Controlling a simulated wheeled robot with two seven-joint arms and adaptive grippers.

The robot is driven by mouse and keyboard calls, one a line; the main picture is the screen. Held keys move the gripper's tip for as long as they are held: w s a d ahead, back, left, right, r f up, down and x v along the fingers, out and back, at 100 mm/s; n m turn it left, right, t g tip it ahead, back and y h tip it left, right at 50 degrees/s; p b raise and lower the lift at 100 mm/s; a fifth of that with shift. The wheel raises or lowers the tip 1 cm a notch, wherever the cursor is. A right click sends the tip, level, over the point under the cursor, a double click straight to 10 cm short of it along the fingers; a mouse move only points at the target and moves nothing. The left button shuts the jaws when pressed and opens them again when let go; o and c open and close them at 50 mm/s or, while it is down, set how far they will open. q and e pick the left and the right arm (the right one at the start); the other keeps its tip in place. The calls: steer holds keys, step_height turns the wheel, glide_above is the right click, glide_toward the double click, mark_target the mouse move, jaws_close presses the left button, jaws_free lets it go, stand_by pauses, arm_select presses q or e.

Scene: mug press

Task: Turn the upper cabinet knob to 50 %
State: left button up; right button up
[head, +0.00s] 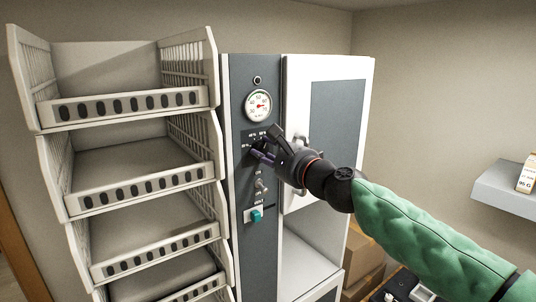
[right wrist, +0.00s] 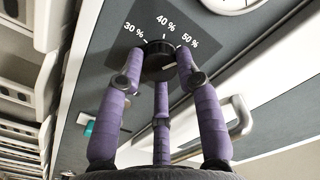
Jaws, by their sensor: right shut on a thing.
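The upper cabinet knob (right wrist: 158,48) is black and round, on a dark label plate marked 30 %, 40 % and 50 % in the right wrist view. A short white line shows on its right part, towards the 50 % side; its exact setting is hard to read. My right gripper (right wrist: 160,75) has its purple fingers closed around the knob, two at its sides and one below. In the head view my right gripper (head: 264,150) is at the panel and hides most of the knob. My left gripper is not in view.
A dial gauge (head: 258,106) sits above the knob. A lower switch (head: 261,185) and a teal switch (head: 256,215) are below it. A door handle (right wrist: 240,118) is close to the right of my fingers. White stacked baskets (head: 130,105) stand left of the cabinet.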

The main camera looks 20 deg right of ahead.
steer(key=shift+r, duration=0.15)
stand_by(0.3)
steer(key=o, duration=1.1)
steer(key=shift+o, duration=0.2)
steer(key=shift+a, duration=0.15)
steer(key=shift+s+d, duration=0.2)
steer(key=v, duration=1.1)
steer(key=shift+s, duration=0.35)
